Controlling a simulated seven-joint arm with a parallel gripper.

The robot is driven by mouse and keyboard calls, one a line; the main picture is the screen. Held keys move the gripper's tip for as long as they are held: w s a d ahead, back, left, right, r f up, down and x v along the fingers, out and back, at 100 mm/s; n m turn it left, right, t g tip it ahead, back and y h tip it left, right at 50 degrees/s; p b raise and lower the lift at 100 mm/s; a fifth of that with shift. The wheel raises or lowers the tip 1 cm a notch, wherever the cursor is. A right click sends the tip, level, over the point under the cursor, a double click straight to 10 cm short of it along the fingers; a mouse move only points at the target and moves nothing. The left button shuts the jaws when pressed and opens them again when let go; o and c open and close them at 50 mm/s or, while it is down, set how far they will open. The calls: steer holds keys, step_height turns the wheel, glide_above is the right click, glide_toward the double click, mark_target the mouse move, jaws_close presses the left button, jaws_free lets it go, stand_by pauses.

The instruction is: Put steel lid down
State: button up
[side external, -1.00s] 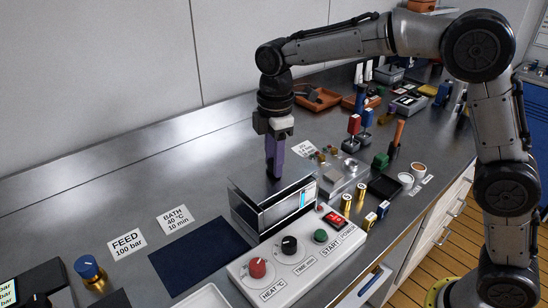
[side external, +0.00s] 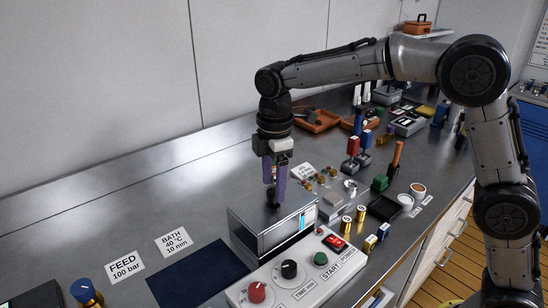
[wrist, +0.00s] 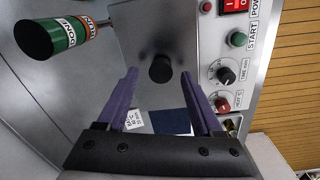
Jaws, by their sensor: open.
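The steel lid (wrist: 140,35) is a flat grey plate with a black knob (wrist: 161,69). In the side external view the lid (side external: 255,212) lies flat on top of the steel bath box (side external: 262,240), and its knob (side external: 272,196) stands upright. My gripper (side external: 275,184) is directly above the lid with its purple fingers pointing down. The fingers are apart, one on each side of the knob. In the wrist view my gripper (wrist: 160,74) shows gaps between the knob and both fingers. The inside of the box is hidden.
A white control panel (side external: 300,268) with knobs and a red switch stands in front of the box. A dark blue mat (side external: 198,272) lies to its left. Small batteries, a black tray (side external: 384,207) and other items crowd the right. A green-banded cylinder (wrist: 60,35) is near the lid.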

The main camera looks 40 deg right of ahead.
mark_target(274, 193)
step_height(274, 193, up, 11)
steer(key=s+d+r+m+t, duration=0.1)
steer(key=s+d+r+m, duration=0.25)
steer(key=s, duration=0.35)
steer(key=s+d+f+m+t, duration=0.1)
steer(key=s+d+f+m, duration=0.2)
steer(key=s, duration=0.4)
steer(key=s+d+f+m+t, duration=0.1)
steer(key=s+d+f+m, duration=0.1)
steer(key=s+f+m, duration=0.2)
steer(key=s+d+f+m+t, duration=0.2)
steer(key=s+d+f+m, duration=0.1)
steer(key=s, duration=0.7)
steer(key=shift+s+d+f+m, duration=0.15)
steer(key=shift+d+f+m, duration=0.15)
steer(key=shift+f+m, duration=0.5)
